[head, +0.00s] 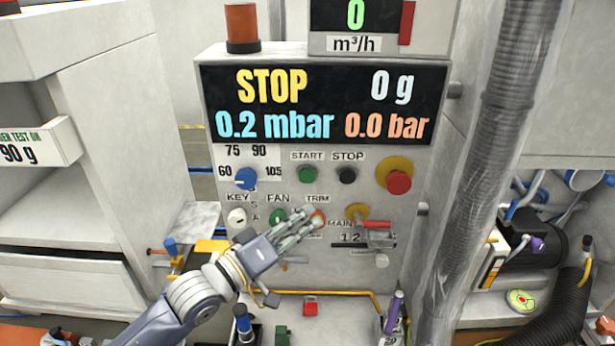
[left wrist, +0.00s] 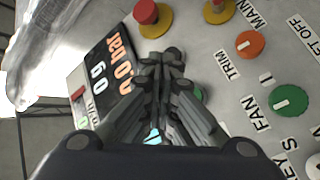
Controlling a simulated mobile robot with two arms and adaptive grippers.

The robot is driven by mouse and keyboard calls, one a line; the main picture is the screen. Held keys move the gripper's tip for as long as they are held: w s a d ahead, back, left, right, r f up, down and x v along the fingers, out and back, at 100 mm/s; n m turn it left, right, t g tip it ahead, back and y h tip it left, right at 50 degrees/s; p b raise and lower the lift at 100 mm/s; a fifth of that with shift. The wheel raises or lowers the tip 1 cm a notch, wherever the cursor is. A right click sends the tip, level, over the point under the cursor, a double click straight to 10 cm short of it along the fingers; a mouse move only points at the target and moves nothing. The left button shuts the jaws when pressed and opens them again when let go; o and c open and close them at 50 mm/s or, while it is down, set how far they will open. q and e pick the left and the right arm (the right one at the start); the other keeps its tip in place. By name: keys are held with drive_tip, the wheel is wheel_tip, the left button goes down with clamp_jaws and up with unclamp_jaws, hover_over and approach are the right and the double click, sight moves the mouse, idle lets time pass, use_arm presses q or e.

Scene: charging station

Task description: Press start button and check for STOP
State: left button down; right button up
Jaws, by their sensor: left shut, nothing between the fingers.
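The green START button (head: 307,174) is on the grey control panel (head: 215,130), with the black STOP button (head: 347,175) to its right. The display (head: 325,105) above reads STOP in yellow, 0 g, 0.2 mbar and 0.0 bar. My left gripper (head: 312,215) is shut and empty. Its tips are just below the START button in the picture, over the TRIM knob area; I cannot tell whether they touch the panel. In the left wrist view the shut fingers (left wrist: 160,58) cover part of the panel, with a green edge beside them. My right gripper is out of view.
A red emergency button (head: 398,181), a blue selector knob (head: 246,179), a white key switch (head: 237,217) and a red-handled main switch (head: 375,224) surround the buttons. A thick grey hose (head: 490,150) runs down right of the panel.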

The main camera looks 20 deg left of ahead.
sight(307, 174)
use_arm(q)
drive_tip(key=w+a+b, duration=0.2)
drive_tip(key=w+b, duration=0.1)
drive_tip(key=w, duration=0.5)
drive_tip(key=shift+w+a, duration=0.2)
drive_tip(key=shift+w, duration=0.1)
idle(1.2)
drive_tip(key=shift+w+a, duration=0.15)
drive_tip(key=shift+w, duration=0.15)
drive_tip(key=shift+w+a, duration=0.15)
drive_tip(key=shift+w, duration=0.3)
idle(0.7)
drive_tip(key=shift+s, duration=0.1)
drive_tip(key=shift+s+d+p, duration=0.25)
drive_tip(key=shift+s+p, duration=0.5)
drive_tip(key=shift+s, duration=0.05)
